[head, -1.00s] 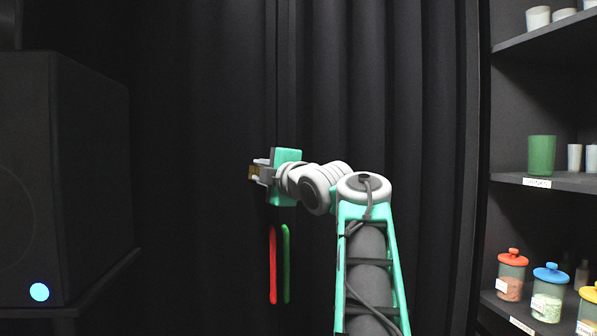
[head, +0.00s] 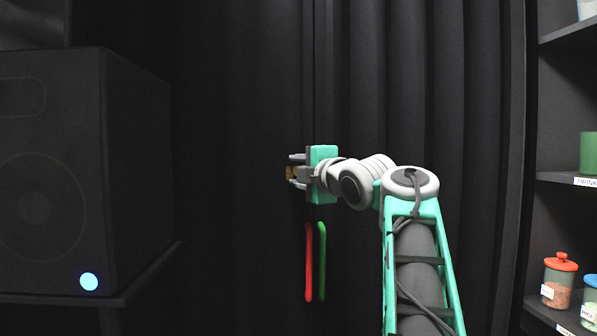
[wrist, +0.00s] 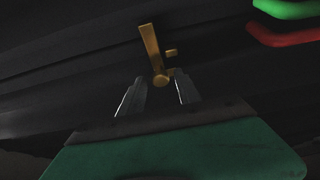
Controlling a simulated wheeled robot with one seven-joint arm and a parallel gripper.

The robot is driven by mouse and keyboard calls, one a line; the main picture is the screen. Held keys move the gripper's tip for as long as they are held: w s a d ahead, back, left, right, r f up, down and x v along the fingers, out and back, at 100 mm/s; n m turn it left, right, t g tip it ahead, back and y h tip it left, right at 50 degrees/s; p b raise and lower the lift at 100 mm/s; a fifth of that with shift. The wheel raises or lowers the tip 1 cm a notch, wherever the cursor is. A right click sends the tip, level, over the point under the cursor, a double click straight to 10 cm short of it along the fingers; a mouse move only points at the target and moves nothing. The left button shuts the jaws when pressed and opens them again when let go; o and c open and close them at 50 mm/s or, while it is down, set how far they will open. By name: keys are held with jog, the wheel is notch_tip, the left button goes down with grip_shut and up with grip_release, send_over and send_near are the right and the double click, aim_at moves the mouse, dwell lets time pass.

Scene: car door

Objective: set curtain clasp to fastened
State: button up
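The curtain clasp is a small brass piece on the black curtain (head: 250,110). In the wrist view the clasp (wrist: 152,52) shows as a long, slightly tilted bar with a round knob at its lower end and a small separate stub beside it. In the head view the brass (head: 291,172) is partly hidden by the fingers. My gripper (wrist: 158,86) is open, with one finger on each side of the knob end. The bar extends beyond the fingertips. I cannot tell whether a finger touches it. In the head view my gripper (head: 295,171) points left, close to the curtain.
A red strip handle (head: 309,262) and a green one (head: 322,260) hang side by side below my gripper. A black speaker (head: 90,180) stands on a shelf at the left. Shelves with jars (head: 559,280) and a green cup (head: 588,153) are at the right.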

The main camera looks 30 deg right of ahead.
jog(key=shift+o, duration=0.2)
jog(key=s, duration=0.8)
jog(key=shift+a+b, duration=0.2)
jog(key=shift+b, duration=0.25)
jog(key=shift+w, duration=0.1)
jog(key=a+f+m+g+y+p, duration=0.1)
jog(key=a+f+m+g+p, duration=0.85)
jog(key=a+f+p, duration=0.65)
jog(key=s+a+f+m+g+p, duration=0.2)
jog(key=s+a+f+m, duration=0.1)
jog(key=s+f, duration=0.5)
jog(key=s+a+f+m+g+p, duration=0.2)
jog(key=s+f+m, duration=0.3)
jog(key=s+f, duration=0.4)
jog(key=shift+s+a+f+g+p, duration=0.25)
jog(key=shift+a+f+g+p, duration=0.15)
jog(key=shift+a+g, duration=0.25)
